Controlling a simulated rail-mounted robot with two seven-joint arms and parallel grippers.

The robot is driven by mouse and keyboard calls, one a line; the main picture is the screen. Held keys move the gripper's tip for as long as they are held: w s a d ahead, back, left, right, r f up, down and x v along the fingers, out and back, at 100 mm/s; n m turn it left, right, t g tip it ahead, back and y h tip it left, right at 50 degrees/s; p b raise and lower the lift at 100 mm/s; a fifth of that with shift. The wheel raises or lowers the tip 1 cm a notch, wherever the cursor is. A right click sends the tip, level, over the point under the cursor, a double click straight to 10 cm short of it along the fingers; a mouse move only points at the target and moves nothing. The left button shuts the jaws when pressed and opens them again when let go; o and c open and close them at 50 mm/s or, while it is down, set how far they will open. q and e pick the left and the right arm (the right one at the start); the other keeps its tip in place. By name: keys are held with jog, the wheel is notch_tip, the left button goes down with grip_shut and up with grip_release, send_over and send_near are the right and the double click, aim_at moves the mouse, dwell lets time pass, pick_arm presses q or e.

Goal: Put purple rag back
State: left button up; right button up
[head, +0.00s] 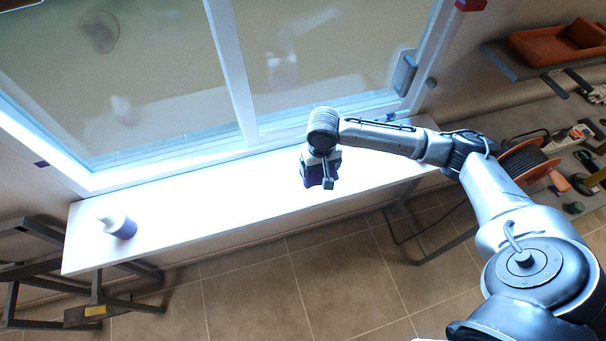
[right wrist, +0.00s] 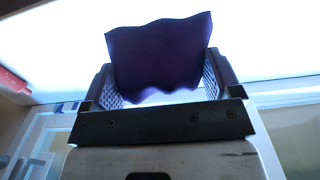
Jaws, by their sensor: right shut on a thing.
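The purple rag (right wrist: 158,55) fills the space between the fingers of my right gripper (right wrist: 160,80) in the right wrist view, with a wavy lower edge. The gripper is shut on it. In the head view my right gripper (head: 321,170) points down over the long white sill board (head: 220,205), near its right half. The rag shows there only as a small dark purple patch (head: 312,177). I cannot tell whether the rag touches the board. My left gripper is in neither view.
A white bottle with a dark purple base (head: 121,228) stands at the board's left end. A large window (head: 240,80) rises behind the board. At right are a cable reel (head: 527,165) and an orange bin (head: 560,42) on a shelf. The board's middle is clear.

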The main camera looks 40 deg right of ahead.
jog(key=w+f, duration=0.1)
jog(key=w+a+f, duration=0.1)
jog(key=w, duration=0.1)
jog(key=w+a+f, duration=0.1)
jog(key=shift+w, duration=0.3)
jog(key=shift+f, duration=2)
jog(key=o, duration=0.7)
jog(key=shift+f, duration=0.15)
